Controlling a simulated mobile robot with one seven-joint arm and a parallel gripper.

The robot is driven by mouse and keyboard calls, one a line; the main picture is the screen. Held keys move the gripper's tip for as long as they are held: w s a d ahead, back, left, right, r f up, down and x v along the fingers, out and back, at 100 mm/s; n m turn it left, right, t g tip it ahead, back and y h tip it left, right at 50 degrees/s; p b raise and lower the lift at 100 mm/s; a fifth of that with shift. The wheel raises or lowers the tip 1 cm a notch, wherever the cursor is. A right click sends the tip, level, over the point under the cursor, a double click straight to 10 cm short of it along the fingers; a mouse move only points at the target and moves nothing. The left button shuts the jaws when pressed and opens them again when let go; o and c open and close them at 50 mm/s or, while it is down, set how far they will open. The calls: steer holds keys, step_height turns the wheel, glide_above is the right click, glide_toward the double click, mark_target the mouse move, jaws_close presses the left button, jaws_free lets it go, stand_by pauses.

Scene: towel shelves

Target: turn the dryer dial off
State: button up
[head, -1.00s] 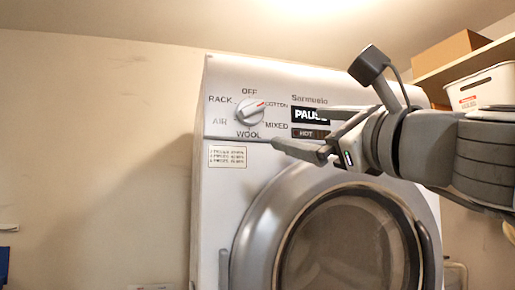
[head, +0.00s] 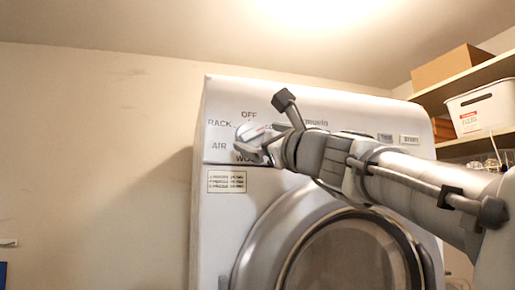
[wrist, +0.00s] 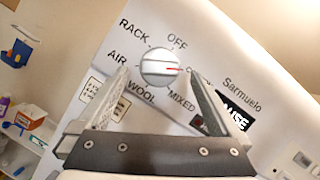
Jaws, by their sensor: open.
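The dryer dial (wrist: 158,68) is a round silver knob on the dryer's upper left panel. Its red mark points toward COTTON, to the right of the OFF label (wrist: 177,41). In the head view the dial (head: 247,131) is partly covered by my gripper (head: 250,143). In the wrist view my gripper (wrist: 159,72) is open and empty, with one finger on each side of the dial and gaps visible between. I cannot tell how far the fingertips reach past the knob's face. The dryer (head: 222,215) is white with a round door; its display is hidden in the head view.
At the right, shelves (head: 470,85) hold a cardboard box (head: 445,65) and a white bin (head: 482,108). My arm spans the dryer's front from the right. The bare wall (head: 90,150) left of the dryer leaves free room.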

steer(key=shift+x, duration=0.9)
steer(key=c, duration=1.4)
steer(key=shift+n, duration=0.4)
